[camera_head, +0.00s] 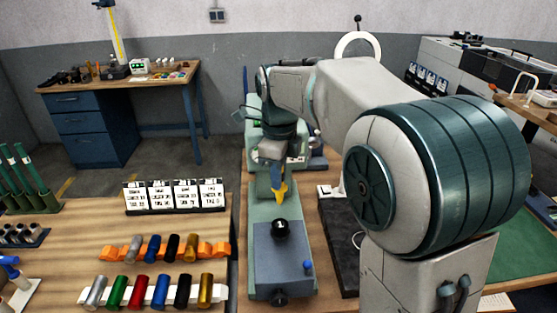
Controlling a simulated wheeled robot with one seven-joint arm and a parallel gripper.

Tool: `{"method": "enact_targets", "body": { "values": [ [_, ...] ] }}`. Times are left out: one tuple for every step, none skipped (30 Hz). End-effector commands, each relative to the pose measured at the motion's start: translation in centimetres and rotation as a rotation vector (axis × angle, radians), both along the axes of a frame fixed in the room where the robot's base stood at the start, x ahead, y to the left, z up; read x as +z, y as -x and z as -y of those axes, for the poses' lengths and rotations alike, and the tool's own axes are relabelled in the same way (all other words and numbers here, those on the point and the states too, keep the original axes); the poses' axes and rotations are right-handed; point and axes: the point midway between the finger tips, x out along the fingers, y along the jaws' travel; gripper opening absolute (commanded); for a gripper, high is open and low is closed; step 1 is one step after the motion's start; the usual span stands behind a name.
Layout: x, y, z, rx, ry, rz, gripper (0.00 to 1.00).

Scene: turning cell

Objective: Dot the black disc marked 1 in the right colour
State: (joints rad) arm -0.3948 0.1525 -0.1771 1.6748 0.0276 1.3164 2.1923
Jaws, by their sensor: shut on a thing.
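My gripper (276,172) hangs above the green-grey machine at the middle and points down. It is shut on a small yellow pointed thing (281,190), partly hidden by the jaws; I cannot tell exactly what it is. Below and in front of it, a round black knob-like piece (280,229) sits on the machine's dark top; the yellow tip is apart from it in the picture. I cannot make out a disc marked 1. A row of upright black-and-white cards (174,195) stands on the left bench, its print too small to read.
A white rack (152,293) and an orange rack (220,250) hold several coloured cylinders at the front left. The machine (262,272) has a blue-tipped lever (308,266). Green rods (22,168) stand at the far left. A blue-drawered desk (90,135) is behind. My arm covers the right.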

Motion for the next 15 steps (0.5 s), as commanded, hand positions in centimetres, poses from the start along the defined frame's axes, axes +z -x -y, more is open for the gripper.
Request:
{"method": "enact_targets", "body": {
  "values": [
    [-0.1, 0.0, 0.1, -0.002, 0.0, 0.0, 0.0],
    [-0.2, 0.0, 0.2, -0.003, 0.0, 0.0, 0.0],
    [-0.4, 0.0, 0.2, -0.005, 0.0, 0.0, 0.0],
    [-0.5, 0.0, 0.3, -0.006, 0.0, 0.0, 0.0],
    [-0.7, -0.1, 0.3, -0.007, 0.0, 0.0, 0.0],
    [-0.9, -0.1, 0.4, -0.008, 0.0, 0.0, 0.0],
    [-1.2, -0.1, 0.4, -0.009, 0.0, 0.0, 0.0],
    [-1.4, -0.1, 0.5, -0.009, 0.0, -0.001, 0.0],
    [-1.8, -0.1, 0.5, -0.009, 0.0, -0.001, 0.0],
    [-2.1, -0.1, 0.5, -0.009, 0.0, -0.001, 0.0],
    [-2.5, -0.1, 0.5, -0.009, 0.001, -0.001, 0.0],
    [-2.9, -0.1, 0.5, -0.009, 0.001, -0.001, 0.0],
    [-3.2, -0.1, 0.4, -0.009, 0.001, -0.001, 0.0],
    [-3.6, 0.0, 0.4, -0.008, 0.001, -0.001, 0.0],
    [-4.0, 0.0, 0.4, -0.008, 0.001, -0.001, 0.0]
  ]
}}
